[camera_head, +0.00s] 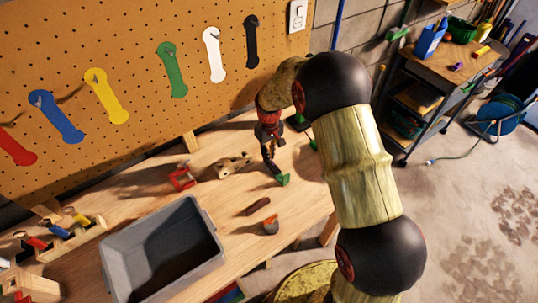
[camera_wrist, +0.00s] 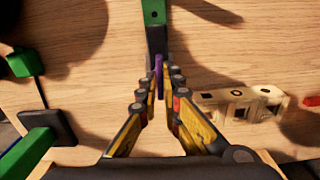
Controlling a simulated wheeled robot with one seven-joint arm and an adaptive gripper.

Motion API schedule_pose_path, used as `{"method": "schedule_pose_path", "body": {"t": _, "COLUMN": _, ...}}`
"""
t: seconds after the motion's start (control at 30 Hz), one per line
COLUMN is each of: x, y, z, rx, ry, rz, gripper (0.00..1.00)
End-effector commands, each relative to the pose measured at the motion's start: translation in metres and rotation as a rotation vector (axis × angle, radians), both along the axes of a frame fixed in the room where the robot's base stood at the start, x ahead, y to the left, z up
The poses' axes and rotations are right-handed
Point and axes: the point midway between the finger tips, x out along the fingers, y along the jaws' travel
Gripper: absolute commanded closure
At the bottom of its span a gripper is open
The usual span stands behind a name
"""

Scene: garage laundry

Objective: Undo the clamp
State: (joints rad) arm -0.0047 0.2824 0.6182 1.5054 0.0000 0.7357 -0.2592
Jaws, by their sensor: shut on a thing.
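The clamp shows in the wrist view as a green end piece (camera_wrist: 154,12) on a dark bar, with a slim purple part (camera_wrist: 159,75) nearer me. In the head view its green end (camera_head: 283,180) lies over the workbench, just below my gripper (camera_head: 269,150). My gripper points down at the bench. In the wrist view my fingers (camera_wrist: 160,88) are closed in around the purple part and shut on the clamp. The fingers hide some of the clamp, so I cannot tell how its jaw stands.
A pale block with holes (camera_head: 232,165) lies left of my gripper, with a red frame (camera_head: 181,178) beyond. Green-and-black pieces (camera_wrist: 35,140) stand close on the other side. A grey bin (camera_head: 125,262) and small dark pieces (camera_head: 257,206) are in front. A pegboard (camera_head: 130,50) rises behind.

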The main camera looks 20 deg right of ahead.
Motion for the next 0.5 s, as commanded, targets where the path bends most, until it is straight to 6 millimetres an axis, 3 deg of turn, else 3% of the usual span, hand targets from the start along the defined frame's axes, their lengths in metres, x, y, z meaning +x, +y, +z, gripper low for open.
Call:
{"method": "schedule_pose_path", "body": {"t": 0.27, "x": 0.0001, "y": -0.0001, "z": 0.0004, "rx": 0.000, "ry": 0.000, "rz": 0.053, "gripper": 1.00}}
{"method": "schedule_pose_path", "body": {"t": 0.5, "x": 0.0003, "y": 0.0000, "z": 0.0007, "rx": 0.000, "ry": 0.000, "rz": 0.208, "gripper": 1.00}}
